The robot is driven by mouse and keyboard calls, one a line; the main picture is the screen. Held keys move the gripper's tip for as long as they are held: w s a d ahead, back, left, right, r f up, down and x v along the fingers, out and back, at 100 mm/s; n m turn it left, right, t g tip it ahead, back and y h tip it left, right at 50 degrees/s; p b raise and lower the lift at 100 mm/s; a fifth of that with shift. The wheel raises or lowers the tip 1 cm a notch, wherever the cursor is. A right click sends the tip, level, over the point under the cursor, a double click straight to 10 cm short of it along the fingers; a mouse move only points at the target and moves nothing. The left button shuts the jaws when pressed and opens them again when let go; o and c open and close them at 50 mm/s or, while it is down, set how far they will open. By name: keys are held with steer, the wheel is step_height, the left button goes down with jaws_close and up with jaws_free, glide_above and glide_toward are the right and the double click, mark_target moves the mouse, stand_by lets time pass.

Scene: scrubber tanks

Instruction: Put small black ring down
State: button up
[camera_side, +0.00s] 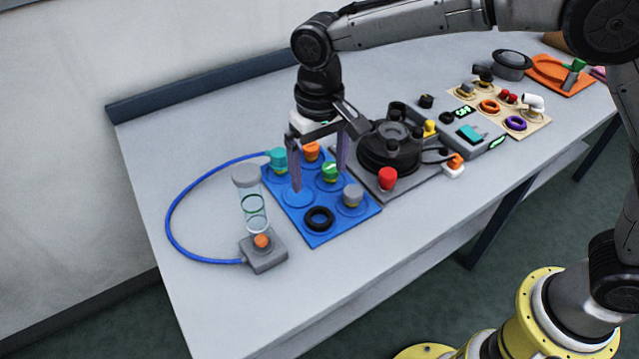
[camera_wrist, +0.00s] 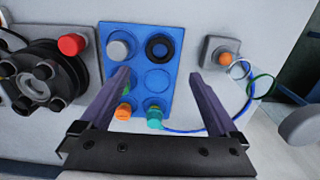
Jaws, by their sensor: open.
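The small black ring (camera_side: 319,219) lies flat in a front recess of the blue tray (camera_side: 318,239). In the wrist view the ring (camera_wrist: 160,47) is at the tray's top right, beyond the fingertips and apart from them. My gripper (camera_side: 319,174) is open above the middle of the tray, with nothing held between its fingers. The wrist view shows both fingers of my gripper (camera_wrist: 158,74) spread wide, with an empty blue recess (camera_wrist: 157,81) between them. The left finger partly hides the green-topped part in the wrist view.
The tray also holds teal (camera_side: 277,160), orange (camera_side: 311,151), green (camera_side: 330,171) and grey (camera_side: 352,195) capped parts. A clear tube (camera_side: 252,205) on a grey base stands left, with a blue hose. A dark round device (camera_side: 388,150) stands right. The table's front left is clear.

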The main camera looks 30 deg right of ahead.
steer(key=s+d+r+t, duration=0.1)
steer(key=s+d+r, duration=0.35)
steer(key=d, duration=0.25)
steer(key=s+d+r+t, duration=0.1)
steer(key=s+d+r, duration=0.3)
steer(key=d+r, duration=0.25)
steer(key=s+d+f+t, duration=0.1)
steer(key=s+d, duration=0.4)
steer(key=s, duration=0.2)
steer(key=s+d+f+t, duration=0.1)
steer(key=s+d+t, duration=0.1)
steer(key=s+d, duration=0.3)
steer(key=s, duration=0.3)
steer(key=shift+s+d+f+t, duration=0.25)
steer(key=shift+s+t, duration=0.05)
